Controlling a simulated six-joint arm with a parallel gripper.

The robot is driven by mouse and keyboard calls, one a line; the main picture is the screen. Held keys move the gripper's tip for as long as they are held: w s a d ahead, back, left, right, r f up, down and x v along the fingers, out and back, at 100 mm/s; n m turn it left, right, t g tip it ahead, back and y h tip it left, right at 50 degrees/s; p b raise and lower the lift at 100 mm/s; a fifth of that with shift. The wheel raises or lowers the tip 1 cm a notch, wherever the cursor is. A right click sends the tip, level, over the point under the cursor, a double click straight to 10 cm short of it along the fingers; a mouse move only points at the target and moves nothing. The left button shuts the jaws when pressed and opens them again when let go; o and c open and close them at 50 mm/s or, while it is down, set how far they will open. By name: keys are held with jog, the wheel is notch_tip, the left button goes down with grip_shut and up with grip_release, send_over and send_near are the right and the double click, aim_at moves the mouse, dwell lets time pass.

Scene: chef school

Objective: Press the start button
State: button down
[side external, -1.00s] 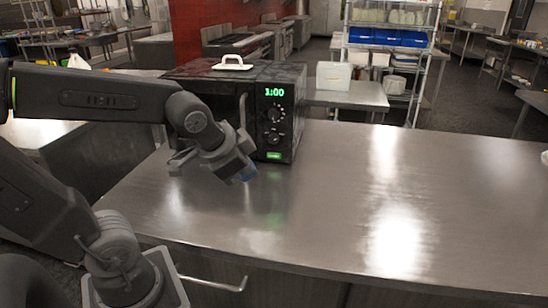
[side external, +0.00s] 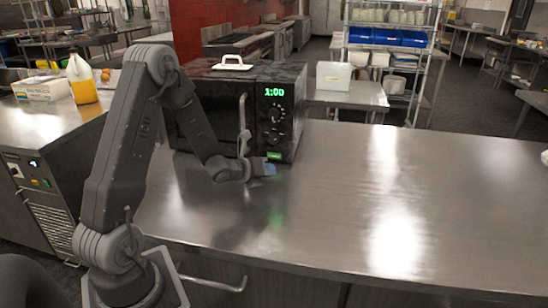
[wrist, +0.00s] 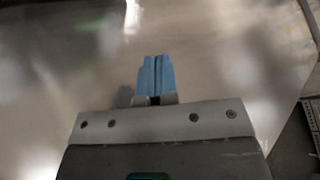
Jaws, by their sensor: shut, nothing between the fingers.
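A black microwave (side external: 238,100) stands on the steel counter, its door shut. Its green display (side external: 274,92) reads 1:00, with dark dials below it. The lit green start button (side external: 274,155) is at the bottom of the control panel. My gripper (side external: 271,169) is low in front of the panel, just below and in front of the button; whether it touches the microwave I cannot tell. In the wrist view its blue fingertips (wrist: 156,75) are together and empty, over the blurred counter. The button does not show clearly in the wrist view.
The steel counter (side external: 340,190) is clear to the right. A side unit at left holds a yellow bottle (side external: 81,80) and a white box (side external: 42,88).

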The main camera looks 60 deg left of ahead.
aim_at(264, 188)
jog(key=shift+s+a+f+m+t+h, duration=0.15)
jog(key=shift+a+f+m, duration=0.05)
jog(key=shift+f+m, duration=0.35)
jog(key=shift+s+a+f+m+t+h, duration=0.1)
jog(key=shift+s+a+f+m+t, duration=0.1)
jog(key=shift+f+m, duration=0.3)
jog(key=shift+s+a+f+m+t+h, duration=0.15)
jog(key=shift+f+m, duration=0.4)
jog(key=shift+w+a, duration=3.1)
jog(key=shift+w, duration=0.05)
jog(key=shift+w+a, duration=0.3)
